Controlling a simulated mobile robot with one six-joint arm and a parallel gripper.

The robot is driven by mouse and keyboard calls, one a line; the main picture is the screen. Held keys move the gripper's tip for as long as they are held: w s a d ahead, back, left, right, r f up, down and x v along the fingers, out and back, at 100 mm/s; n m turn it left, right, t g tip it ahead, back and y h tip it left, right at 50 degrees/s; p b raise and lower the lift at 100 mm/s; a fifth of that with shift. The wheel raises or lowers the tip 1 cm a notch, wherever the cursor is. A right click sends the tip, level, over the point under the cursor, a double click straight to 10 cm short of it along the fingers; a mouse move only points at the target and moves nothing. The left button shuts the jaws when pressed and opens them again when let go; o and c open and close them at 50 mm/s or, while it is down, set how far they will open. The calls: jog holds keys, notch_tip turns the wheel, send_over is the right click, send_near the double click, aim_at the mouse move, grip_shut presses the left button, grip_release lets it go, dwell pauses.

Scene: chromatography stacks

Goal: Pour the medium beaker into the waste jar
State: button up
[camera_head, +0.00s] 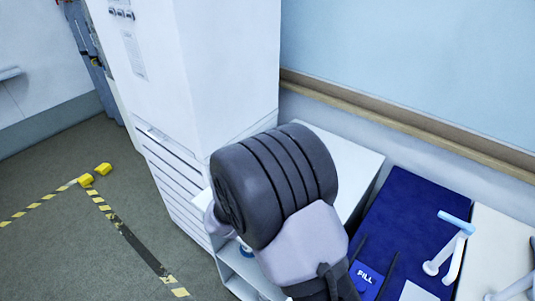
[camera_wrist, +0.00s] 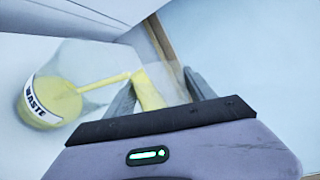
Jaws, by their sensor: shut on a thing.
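The waste jar (camera_wrist: 44,100) stands at the left of the wrist view, with a "WASTE" label and yellow liquid in it. My gripper (camera_wrist: 161,92) is shut on the clear medium beaker (camera_wrist: 148,90), right of the jar. The beaker is tipped towards the jar and holds yellow liquid between the fingers. A yellow stream runs from it to the left and reaches the jar's mouth. The beaker's outline is faint against the pale surface. In the head view my arm hides the jar, the beaker and the fingers.
The jar is on a white top (camera_head: 348,146) beside a tall white cabinet (camera_head: 225,70). To the right a dark blue mat (camera_head: 405,205) carries a "FILL" label (camera_head: 367,277) and a white stand with a blue top (camera_head: 455,225). Yellow-black tape marks the floor at left.

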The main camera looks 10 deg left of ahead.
jog(key=shift+a+n+p, duration=0.15)
jog(key=shift+n+p, duration=0.35)
jog(key=shift+n, duration=0.1)
jog(key=shift+w+a+n+p, duration=0.1)
jog(key=shift+a+n+p, duration=0.1)
jog(key=shift+n+p, duration=0.35)
jog(key=shift+w+a+n+p, duration=0.1)
jog(key=shift+a+n+p, duration=0.1)
jog(key=shift+n+p, duration=0.3)
jog(key=shift+a+n+h+p, duration=0.2)
jog(key=shift+n+h+p, duration=0.25)
jog(key=shift+p, duration=0.15)
